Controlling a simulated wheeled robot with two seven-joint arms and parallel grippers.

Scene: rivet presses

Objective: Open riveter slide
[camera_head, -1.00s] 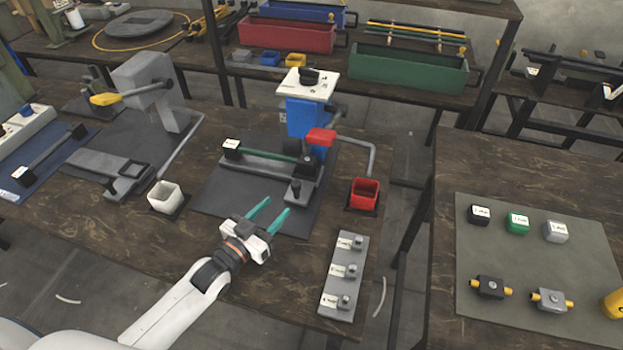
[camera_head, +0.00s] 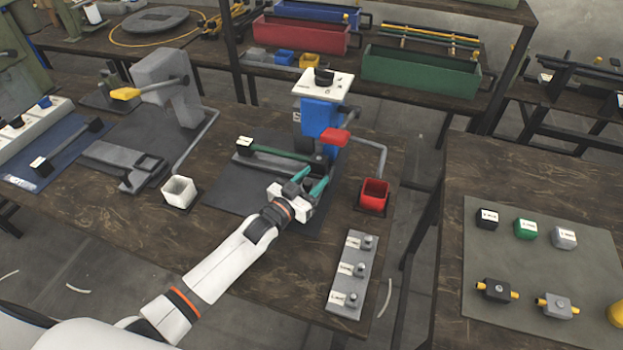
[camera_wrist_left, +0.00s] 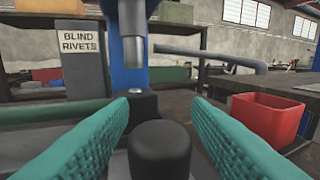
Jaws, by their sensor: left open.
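The blue riveter (camera_head: 319,118) with a white top plate stands at the back of a dark mat on the bench. In the left wrist view a black rounded knob (camera_wrist_left: 160,150) sits between the open fingers, with a gap on either side. The riveter's grey nose (camera_wrist_left: 132,35) shows above and behind it. My right gripper is not in view.
A red bin (camera_head: 374,195) stands right of the riveter, and a white bin (camera_head: 179,191) to its left. A grey riveter (camera_head: 168,82) with a yellow handle stands at the left. A plate with labelled knobs (camera_head: 351,273) lies at the front right.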

